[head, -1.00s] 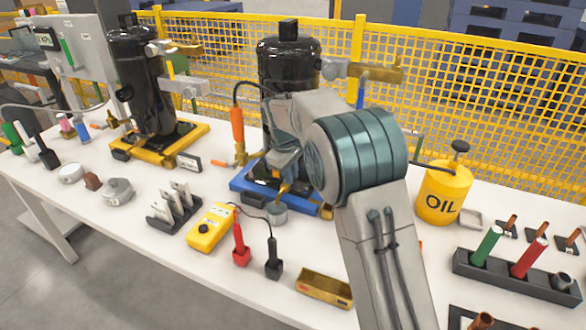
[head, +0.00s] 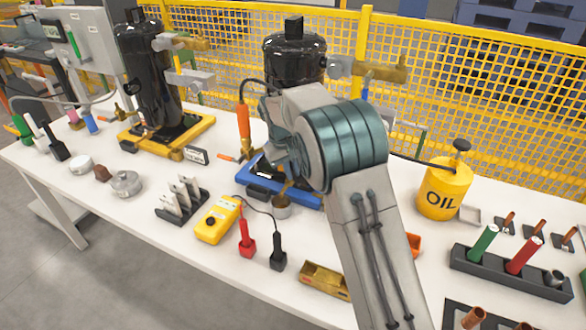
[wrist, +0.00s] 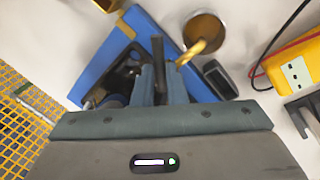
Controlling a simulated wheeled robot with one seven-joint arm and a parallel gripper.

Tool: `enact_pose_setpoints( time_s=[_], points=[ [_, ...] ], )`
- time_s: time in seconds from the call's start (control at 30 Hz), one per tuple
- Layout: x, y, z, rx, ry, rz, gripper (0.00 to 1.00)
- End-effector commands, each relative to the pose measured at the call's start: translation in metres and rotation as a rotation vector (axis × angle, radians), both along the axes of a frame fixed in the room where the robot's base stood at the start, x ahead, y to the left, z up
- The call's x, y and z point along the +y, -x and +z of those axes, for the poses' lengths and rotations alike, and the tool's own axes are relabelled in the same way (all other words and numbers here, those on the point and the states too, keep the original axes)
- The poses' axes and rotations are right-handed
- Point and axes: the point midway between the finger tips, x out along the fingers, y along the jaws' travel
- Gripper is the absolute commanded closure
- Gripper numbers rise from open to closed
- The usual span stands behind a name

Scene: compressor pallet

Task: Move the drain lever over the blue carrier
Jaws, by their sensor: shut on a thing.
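The blue carrier (head: 254,173) lies on the table under the black compressor (head: 292,60); its blue frame fills the middle of the wrist view (wrist: 100,75). My gripper (wrist: 161,72) is over the carrier, shut on a slim dark bar (wrist: 158,48) that I take for the drain lever. The bar stands between the two fingers and sticks out past their tips. A brass spout (wrist: 194,52) and a round cup (wrist: 205,28) are just to the right of it. In the head view my arm hides the fingertips and the lever.
A yellow meter (head: 217,220) with red and black probes stands in front, beside a brass tray (head: 326,281). A yellow oil can (head: 443,188) is at right. A second compressor (head: 150,75) on a yellow carrier is at left. Yellow mesh fence (head: 425,75) runs behind.

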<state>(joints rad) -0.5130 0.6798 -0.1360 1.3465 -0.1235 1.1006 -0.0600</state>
Motion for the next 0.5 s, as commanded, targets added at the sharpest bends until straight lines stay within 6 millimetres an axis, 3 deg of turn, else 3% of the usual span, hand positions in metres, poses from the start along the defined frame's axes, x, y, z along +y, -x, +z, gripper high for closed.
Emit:
enact_pose_setpoints(
  time_s=[0.23,0.3,0.33,0.5],
  points=[
    [0.0013,0.0003,-0.0001,0.000,-0.002,0.002,1.00],
    [0.0013,0.0003,-0.0001,0.000,-0.002,0.002,0.75],
    [0.0013,0.0003,0.0000,0.000,-0.002,0.002,0.67],
    [0.0000,-0.0002,0.0000,0.000,-0.001,0.001,0.67]
  ],
)
